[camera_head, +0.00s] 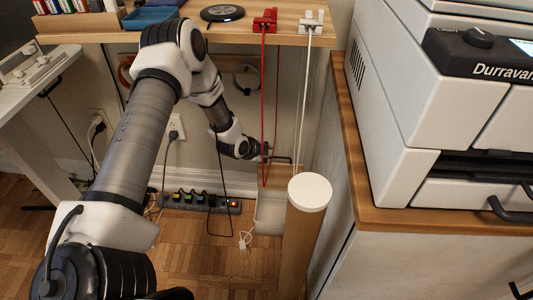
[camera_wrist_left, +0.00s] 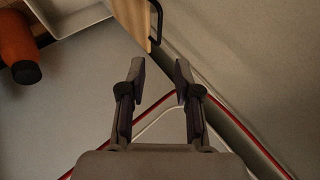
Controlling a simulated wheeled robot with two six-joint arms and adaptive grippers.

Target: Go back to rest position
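My left arm comes in from the left and reaches down under the desk. My left gripper (camera_head: 268,153) is beneath the desk edge, close to the hanging red cable (camera_head: 264,100) and white cable (camera_head: 303,100). In the left wrist view my left gripper (camera_wrist_left: 160,72) is open, with nothing between its fingers. A black handle (camera_wrist_left: 157,20) on a wooden panel (camera_wrist_left: 131,20) lies beyond the fingertips. Red and white cables also pass behind the fingers there. My right gripper is in neither view.
The wooden desk top (camera_head: 350,12) carries a red cable holder (camera_head: 265,20), a white one (camera_head: 311,22) and a black round pad (camera_head: 222,13). A power strip (camera_head: 200,203) is low by the wall. A white disc (camera_head: 310,192) and a large printer (camera_head: 430,110) are at right.

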